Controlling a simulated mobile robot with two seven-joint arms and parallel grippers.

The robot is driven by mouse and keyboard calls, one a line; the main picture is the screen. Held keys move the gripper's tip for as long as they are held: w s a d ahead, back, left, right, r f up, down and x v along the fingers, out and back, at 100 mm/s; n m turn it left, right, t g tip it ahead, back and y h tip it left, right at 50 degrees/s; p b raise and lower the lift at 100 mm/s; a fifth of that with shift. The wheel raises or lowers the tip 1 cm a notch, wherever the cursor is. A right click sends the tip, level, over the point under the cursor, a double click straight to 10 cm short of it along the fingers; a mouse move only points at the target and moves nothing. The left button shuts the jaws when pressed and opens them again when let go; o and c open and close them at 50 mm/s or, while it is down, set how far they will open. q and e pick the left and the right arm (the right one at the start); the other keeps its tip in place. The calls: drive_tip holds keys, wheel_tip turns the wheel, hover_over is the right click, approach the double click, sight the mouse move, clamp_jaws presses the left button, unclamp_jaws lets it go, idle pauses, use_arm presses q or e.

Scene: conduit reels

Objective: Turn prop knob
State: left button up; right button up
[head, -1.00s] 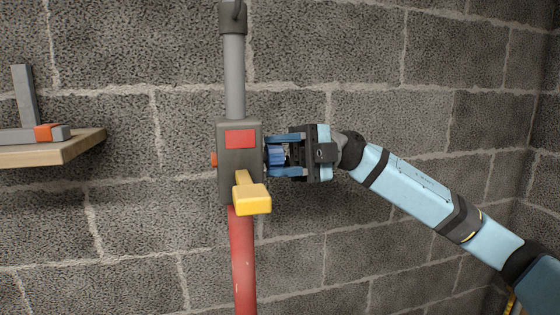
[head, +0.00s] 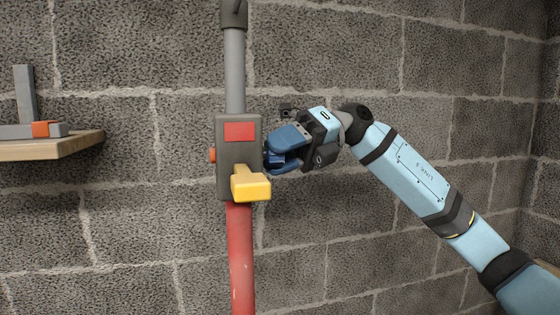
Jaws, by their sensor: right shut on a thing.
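The prop is an upright pole with a red lower tube (head: 241,262), a grey upper tube (head: 235,72) and a dark grey housing (head: 226,160). The housing bears a red label (head: 239,131) and a yellow lever (head: 251,185) at its lower front. My right gripper (head: 270,159) is at the housing's right side, its blue fingers shut on the prop knob, which they mostly hide. The gripper is rolled at a tilt. A small orange part (head: 212,155) sticks out on the housing's left side. My left gripper is not in view.
A wooden shelf (head: 60,150) juts in at the left, with a grey metal square (head: 25,95) with an orange part on it. A grey block wall (head: 350,240) stands behind the prop. The space between shelf and prop is free.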

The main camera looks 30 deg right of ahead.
drive_tip(key=shift+n+t+h+b, duration=0.3)
drive_tip(key=shift+n+t+b, duration=0.15)
drive_tip(key=shift+n, duration=0.35)
drive_tip(key=o, duration=0.9)
drive_tip(key=shift+d, duration=0.1)
drive_tip(key=b+v, duration=0.1)
drive_tip(key=v, duration=1.2)
drive_tip(key=shift+d+r+b, duration=0.15)
drive_tip(key=shift+d+b, duration=0.15)
drive_tip(key=shift+b, duration=0.1)
